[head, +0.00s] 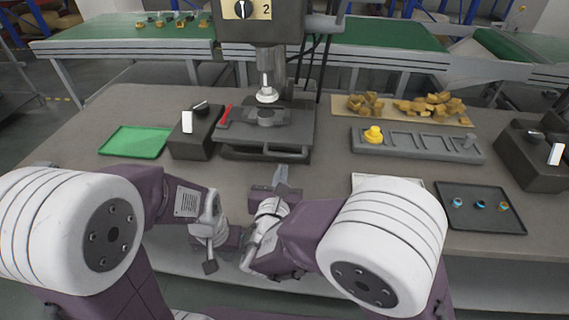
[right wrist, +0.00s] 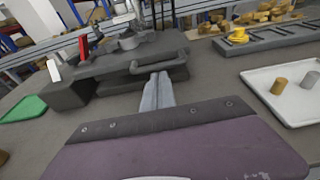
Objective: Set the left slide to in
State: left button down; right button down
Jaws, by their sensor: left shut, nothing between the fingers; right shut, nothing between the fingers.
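A dark slide plate with a bar handle along its front (head: 264,155) sits under the press horn (head: 266,92); I take it to be the slide. Its handle also shows in the right wrist view (right wrist: 160,65). A round fixture (head: 266,115) stands on the plate. My right gripper (head: 281,174) is shut and empty, just in front of the handle; its fingers (right wrist: 158,88) point at it in the right wrist view. Whether they touch is unclear, but a small gap seems to show. My left gripper (head: 209,266) is shut and empty, low near the table's front edge.
A dark box with a white paddle (head: 192,142) and a red lever (head: 225,114) stand left of the slide. A grey rack (head: 410,154), a white tray (head: 388,182) and a dark tray (head: 485,221) lie right.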

send_near(288, 144)
jog(key=w+f, duration=0.2)
jog(key=shift+r, duration=0.1)
jog(key=x, duration=0.1)
jog(key=b+x, duration=0.1)
jog(key=x, duration=0.1)
jog(key=shift+w+r, duration=0.25)
jog(key=shift+w, duration=0.15)
jog(key=shift+r, duration=0.25)
